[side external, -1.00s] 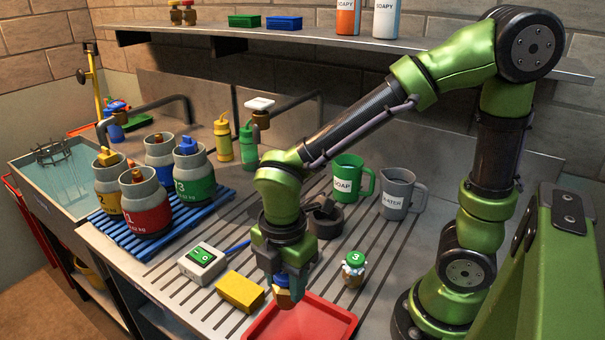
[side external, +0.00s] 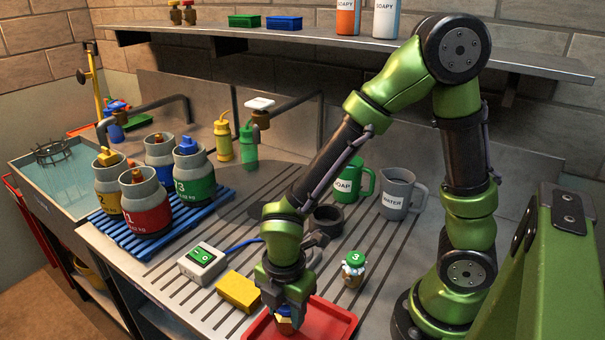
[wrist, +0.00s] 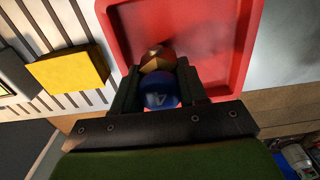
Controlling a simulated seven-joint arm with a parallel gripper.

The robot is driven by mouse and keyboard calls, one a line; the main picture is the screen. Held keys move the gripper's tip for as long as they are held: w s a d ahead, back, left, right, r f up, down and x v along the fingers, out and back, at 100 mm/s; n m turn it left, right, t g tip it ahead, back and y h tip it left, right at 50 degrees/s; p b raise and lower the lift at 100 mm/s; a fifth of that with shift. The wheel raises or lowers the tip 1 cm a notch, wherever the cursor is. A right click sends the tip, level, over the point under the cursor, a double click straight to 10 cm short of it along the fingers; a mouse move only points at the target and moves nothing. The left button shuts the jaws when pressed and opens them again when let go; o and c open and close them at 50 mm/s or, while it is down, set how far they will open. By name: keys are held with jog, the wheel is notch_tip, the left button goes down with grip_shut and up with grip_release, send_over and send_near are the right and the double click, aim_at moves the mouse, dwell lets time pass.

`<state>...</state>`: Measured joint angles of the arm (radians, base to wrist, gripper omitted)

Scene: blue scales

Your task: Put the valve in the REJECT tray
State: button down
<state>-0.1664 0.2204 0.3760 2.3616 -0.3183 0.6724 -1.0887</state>
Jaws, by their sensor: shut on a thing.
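The valve, with a blue cap and a brass-coloured body, is held between the fingers of my gripper (side external: 285,312). Its brass part (side external: 284,326) shows below the fingers in the side view, and its blue cap (wrist: 158,92) faces the camera in the wrist view. My gripper is shut on it, over the left part of a red tray (side external: 333,322). In the wrist view the tray (wrist: 240,50) lies beneath and beyond the valve. I cannot tell whether the valve touches the tray floor. No REJECT lettering is readable.
A yellow block (side external: 238,292) lies just left of the tray, with a white switch box (side external: 202,263) behind it. A green-lidded jar (side external: 353,268) stands behind the tray. A green mug (side external: 352,180) and grey jug (side external: 398,196) stand further back. Numbered cylinders (side external: 146,205) stand left.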

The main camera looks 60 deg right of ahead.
jog(key=c, duration=0.6)
grip_release()
jog(key=shift+f, duration=0.1)
notch_tip(320, 180, up, 12)
jog(key=shift+f, duration=0.15)
jog(key=shift+r, duration=0.3)
jog(key=shift+s+d+r+m+t+y, duration=0.15)
jog(key=shift+d+r+m+t+y, duration=0.2)
jog(key=shift+d+r+m+t, duration=2.3)
jog(key=shift+s+d+r+m+g+y, duration=0.25)
jog(key=shift+d+m, duration=0.7)
jog(key=shift+m, duration=3.8)
jog(key=shift+s+d+r+m+t+y, duration=0.1)
jog(key=shift+d+r+m+t+y, duration=0.3)
jog(key=shift+d+r+m+t, duration=2.25)
jog(key=a+f+m+g, duration=0.1)
jog(key=f+m+g, duration=0.1)
jog(key=g, duration=0.1)
jog(key=shift+a+f, duration=0.25)
jog(key=shift+a, duration=0.15)
